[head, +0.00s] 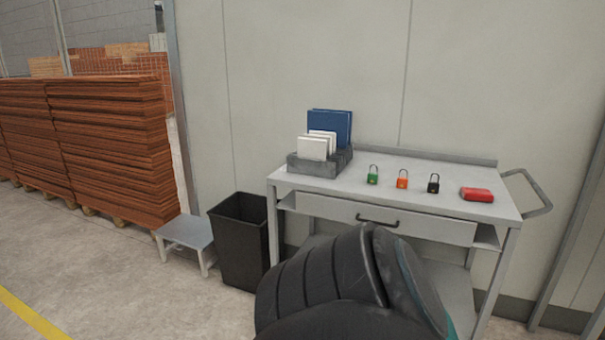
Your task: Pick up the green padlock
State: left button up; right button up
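The green padlock (373,177) stands upright on the top of a grey cart (325,187), with its shackle up. It is the leftmost of a row of padlocks. An orange padlock (402,180) stands to its right, and a black padlock (433,185) further right. A dark rounded part, apparently of my own arm, fills the bottom middle and hides part of the cart's front. Neither of my grippers shows in the head view.
A red case (476,195) lies right of the padlocks. A grey holder (304,165) with blue and white cards or books stands at the cart's left. A black bin (238,245) and a grey step stool (187,236) stand left.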

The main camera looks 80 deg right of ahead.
aim_at(372, 179)
jog(key=z, duration=3.05)
jog(key=i+j+z, duration=0.1)
jog(key=i+j, duration=0.15)
jog(key=i+j+z, duration=0.15)
jog(key=j, duration=0.25)
jog(key=i+j+z, duration=0.1)
jog(key=i+j, duration=0.25)
jog(key=i+j+z, duration=0.15)
jog(key=j, duration=0.25)
jog(key=i+j+z, duration=0.1)
jog(key=i+j, duration=0.15)
jog(key=j, duration=0.15)
jog(key=i+j+z, duration=0.15)
jog(key=j, duration=0.25)
